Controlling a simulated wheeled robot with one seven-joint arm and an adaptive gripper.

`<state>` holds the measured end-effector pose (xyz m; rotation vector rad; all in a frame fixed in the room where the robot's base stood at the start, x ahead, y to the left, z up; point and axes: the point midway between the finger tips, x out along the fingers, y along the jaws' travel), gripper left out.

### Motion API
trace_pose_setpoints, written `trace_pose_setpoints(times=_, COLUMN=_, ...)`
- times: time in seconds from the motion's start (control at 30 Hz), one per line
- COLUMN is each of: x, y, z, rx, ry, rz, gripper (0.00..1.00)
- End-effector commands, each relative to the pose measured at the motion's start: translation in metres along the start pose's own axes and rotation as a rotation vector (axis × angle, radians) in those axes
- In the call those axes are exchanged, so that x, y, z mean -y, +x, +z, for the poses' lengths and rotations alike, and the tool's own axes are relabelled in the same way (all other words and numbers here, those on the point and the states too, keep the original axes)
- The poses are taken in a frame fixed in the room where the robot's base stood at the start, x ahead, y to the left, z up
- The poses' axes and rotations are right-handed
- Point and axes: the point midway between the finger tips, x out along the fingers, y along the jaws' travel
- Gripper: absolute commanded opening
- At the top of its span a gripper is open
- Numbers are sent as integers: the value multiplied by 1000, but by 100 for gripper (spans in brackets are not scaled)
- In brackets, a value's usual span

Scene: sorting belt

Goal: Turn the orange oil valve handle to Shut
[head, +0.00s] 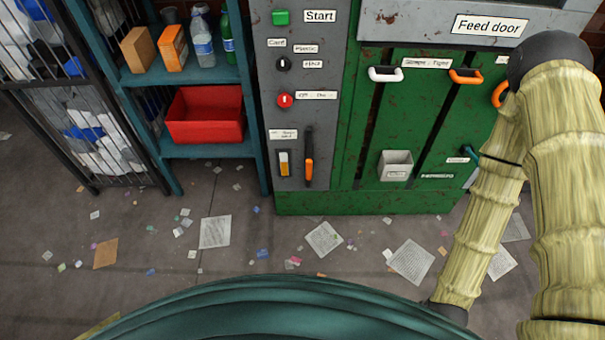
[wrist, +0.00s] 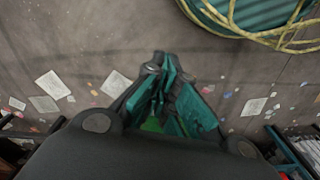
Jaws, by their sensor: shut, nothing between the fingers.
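Several orange parts show in the head view, and I cannot read which one is the oil valve handle. An orange-ended lever (head: 309,172) hangs upright on the grey panel. An orange pull handle (head: 466,76) sits on the green door front, and an orange curved handle (head: 499,94) is partly hidden behind my arm. My gripper (wrist: 160,82) shows in the wrist view with its teal and black fingers shut and empty. It faces the littered floor, with no handle near its fingertips.
The grey control panel (head: 266,100) carries a green start button (head: 281,17), a black knob (head: 283,64) and a red knob (head: 285,100). A blue shelf (head: 180,76) with a red bin (head: 205,130) stands left. Scattered paper (head: 215,232) covers open floor.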

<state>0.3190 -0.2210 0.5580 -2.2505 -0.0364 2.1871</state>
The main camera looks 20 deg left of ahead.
Motion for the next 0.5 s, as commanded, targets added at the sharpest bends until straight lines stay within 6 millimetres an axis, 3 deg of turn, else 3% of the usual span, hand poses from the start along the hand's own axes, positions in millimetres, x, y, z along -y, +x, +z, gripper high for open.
trace_pose_setpoints(times=0.17, x=33, y=51, z=-61, rx=-163, ry=-261, rz=-47, gripper=0)
trace_pose_setpoints(times=0.3, x=76, y=86, z=-126, rx=-358, ry=-551, rz=-69, gripper=0)
trace_pose_setpoints(times=0.5, x=145, y=114, z=-211, rx=-662, ry=-943, rz=-38, gripper=0)
